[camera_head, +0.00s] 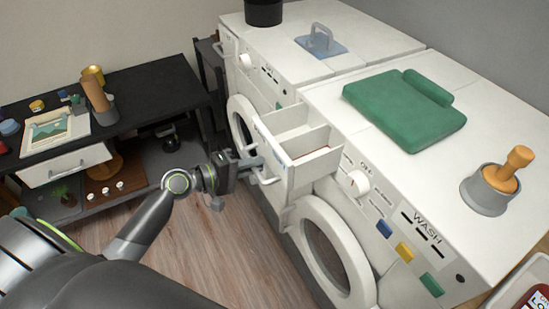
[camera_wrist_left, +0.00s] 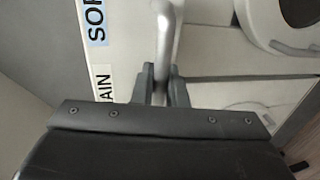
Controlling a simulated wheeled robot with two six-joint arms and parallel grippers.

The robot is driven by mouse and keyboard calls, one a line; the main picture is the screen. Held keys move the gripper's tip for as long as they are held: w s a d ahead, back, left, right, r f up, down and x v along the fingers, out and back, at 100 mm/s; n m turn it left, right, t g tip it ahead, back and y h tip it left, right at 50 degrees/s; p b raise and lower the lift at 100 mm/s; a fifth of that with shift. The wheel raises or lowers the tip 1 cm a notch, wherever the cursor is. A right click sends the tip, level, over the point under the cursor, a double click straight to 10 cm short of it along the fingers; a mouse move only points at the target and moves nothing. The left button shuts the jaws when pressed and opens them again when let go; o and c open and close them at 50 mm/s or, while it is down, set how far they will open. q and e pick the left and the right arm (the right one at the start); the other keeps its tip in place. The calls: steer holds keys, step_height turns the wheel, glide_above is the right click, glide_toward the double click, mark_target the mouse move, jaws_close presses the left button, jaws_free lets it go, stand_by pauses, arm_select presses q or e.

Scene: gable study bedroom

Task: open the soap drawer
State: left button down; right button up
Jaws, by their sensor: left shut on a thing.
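The soap drawer (camera_head: 311,163) sticks out of the washing machine (camera_head: 395,205) marked WASH, and its inner compartments show from above. Its front (camera_head: 279,160) carries a light bar handle (camera_head: 268,181). My left gripper (camera_head: 255,166) is at that front, shut on the handle. In the left wrist view the silvery handle bar (camera_wrist_left: 166,40) runs between the two dark fingers (camera_wrist_left: 160,85). Labels (camera_wrist_left: 97,22) show beside it, with letters partly cut off. My right gripper is not in view.
A green folded cloth (camera_head: 405,108) and a grey pot with an orange-handled tool (camera_head: 487,190) stand on the washer. The second machine (camera_head: 275,60) stands beyond. A black desk (camera_head: 150,95) is at left. Wooden floor (camera_head: 215,255) is clear between.

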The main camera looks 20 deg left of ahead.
arm_select(q)
steer(key=shift+s+a, duration=0.45)
steer(key=shift+s, duration=0.1)
steer(key=c, duration=1.5)
jaws_free()
steer(key=shift+c, duration=0.2)
steer(key=p+v, duration=0.2)
steer(key=v, duration=1.5)
steer(key=shift+s, duration=0.2)
